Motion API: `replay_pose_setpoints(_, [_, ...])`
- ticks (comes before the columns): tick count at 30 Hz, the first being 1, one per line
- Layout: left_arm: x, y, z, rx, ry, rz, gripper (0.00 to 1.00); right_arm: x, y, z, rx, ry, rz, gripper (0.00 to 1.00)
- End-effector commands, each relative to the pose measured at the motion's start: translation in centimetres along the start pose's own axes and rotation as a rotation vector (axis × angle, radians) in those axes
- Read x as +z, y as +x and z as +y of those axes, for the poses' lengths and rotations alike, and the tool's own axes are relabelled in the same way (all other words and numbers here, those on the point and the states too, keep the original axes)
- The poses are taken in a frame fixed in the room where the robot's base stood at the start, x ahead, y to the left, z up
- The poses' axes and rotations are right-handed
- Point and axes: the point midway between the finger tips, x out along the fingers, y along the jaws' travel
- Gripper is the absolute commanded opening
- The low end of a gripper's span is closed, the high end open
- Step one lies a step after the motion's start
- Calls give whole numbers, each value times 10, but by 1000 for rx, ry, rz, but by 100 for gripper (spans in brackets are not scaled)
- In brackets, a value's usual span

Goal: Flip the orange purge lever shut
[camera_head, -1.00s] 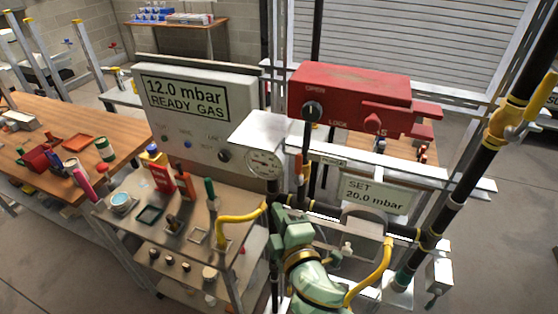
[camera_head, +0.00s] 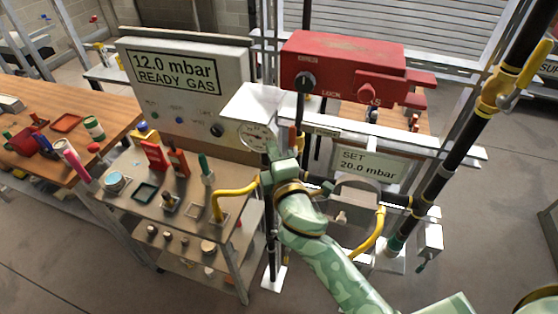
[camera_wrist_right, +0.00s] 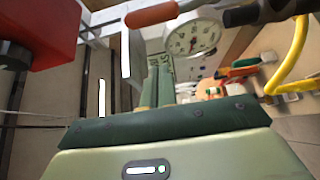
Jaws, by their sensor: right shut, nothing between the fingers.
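The orange purge lever (camera_wrist_right: 150,13) shows in the right wrist view at the top, left of the gauge, with its handle lying across the picture. In the head view an orange piece that seems to be the lever (camera_head: 292,138) shows beside the gauge, partly hidden. My right gripper (camera_head: 272,152) is just below it, beside the upright pipe. In the wrist view its green fingers (camera_wrist_right: 158,75) are shut with nothing between them and point toward the lever, with a visible gap in the picture. Whether they touch it cannot be told. My left gripper is not in view.
A round pressure gauge (camera_wrist_right: 192,37) sits beside the lever. A red box (camera_head: 345,65) with knobs is above, also at the wrist view's left edge. A yellow hose (camera_head: 235,191), a black pipe (camera_head: 455,155) and a cluttered cart (camera_head: 130,205) surround the arm.

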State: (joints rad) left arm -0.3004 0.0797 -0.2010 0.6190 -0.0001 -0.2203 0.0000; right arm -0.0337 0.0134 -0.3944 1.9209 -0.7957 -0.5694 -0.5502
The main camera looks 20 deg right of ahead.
Motion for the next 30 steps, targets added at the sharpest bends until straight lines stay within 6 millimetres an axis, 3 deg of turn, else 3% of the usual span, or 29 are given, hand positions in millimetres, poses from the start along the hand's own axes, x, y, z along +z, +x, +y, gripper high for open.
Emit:
replay_pose_setpoints(6, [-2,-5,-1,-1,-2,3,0,2,43,1,0,-1,-1,0])
replay_pose_setpoints(15, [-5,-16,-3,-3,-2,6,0,35,28,0,-1,0,0,0])
replay_pose_setpoints(30, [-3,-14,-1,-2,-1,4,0,40,27,-1,3,7,1,0])
